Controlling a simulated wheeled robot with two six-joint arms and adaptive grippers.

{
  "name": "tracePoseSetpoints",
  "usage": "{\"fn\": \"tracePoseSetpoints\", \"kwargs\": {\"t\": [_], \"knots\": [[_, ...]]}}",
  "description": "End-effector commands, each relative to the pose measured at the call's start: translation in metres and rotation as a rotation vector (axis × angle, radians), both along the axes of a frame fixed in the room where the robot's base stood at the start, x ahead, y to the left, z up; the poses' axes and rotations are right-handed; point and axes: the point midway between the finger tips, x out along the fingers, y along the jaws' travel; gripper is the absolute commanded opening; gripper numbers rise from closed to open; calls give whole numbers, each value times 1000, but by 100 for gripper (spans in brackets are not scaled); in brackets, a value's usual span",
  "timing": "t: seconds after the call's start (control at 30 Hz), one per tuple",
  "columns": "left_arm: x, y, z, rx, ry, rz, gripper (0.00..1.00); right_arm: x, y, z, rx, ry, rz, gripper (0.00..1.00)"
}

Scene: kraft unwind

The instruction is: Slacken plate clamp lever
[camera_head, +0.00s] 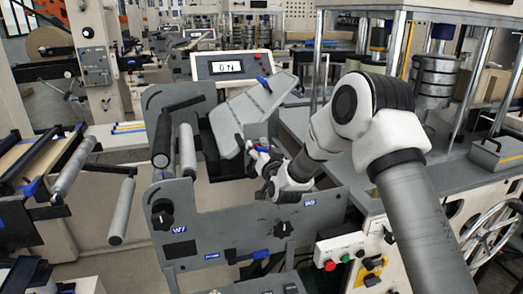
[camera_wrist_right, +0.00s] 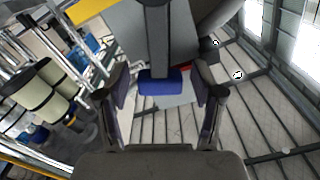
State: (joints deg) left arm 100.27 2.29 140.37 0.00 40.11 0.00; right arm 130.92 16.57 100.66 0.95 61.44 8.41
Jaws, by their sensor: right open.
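A dark lever bar with a blue end (camera_wrist_right: 160,88) comes down from the top of the right wrist view. Its blue end lies between the two fingers of my right gripper (camera_wrist_right: 162,98), with a gap to the finger on each side. In the head view the right gripper (camera_head: 256,157) is at the grey machine, just below a tilted grey plate (camera_head: 243,112). A small blue spot (camera_head: 262,149) shows among the fingers there; the rest of the lever is mostly hidden by the gripper. My left gripper is not in view.
A grey side panel with knobs (camera_head: 240,222) stands in front of the right gripper. Rollers (camera_head: 187,150) are to its left, and a display box (camera_head: 232,67) stands behind. Another blue-tipped lever (camera_head: 264,83) is on the tilted plate. A button box (camera_head: 340,250) is at lower right.

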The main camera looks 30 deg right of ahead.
Motion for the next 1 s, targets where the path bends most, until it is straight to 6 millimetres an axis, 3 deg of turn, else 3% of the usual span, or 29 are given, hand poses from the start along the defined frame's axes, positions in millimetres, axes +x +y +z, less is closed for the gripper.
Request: {"fn": "tracePoseSetpoints", "kwargs": {"t": [0.17,0.5,0.6,1.0], "knots": [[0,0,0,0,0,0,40,-12,3,-1,2,3,1,67],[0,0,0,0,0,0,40,-91,22,-1,3,2,1,67],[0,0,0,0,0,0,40,-107,26,-1,1,2,1,67],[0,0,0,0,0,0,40,-116,28,-1,0,0,0,67]]}}
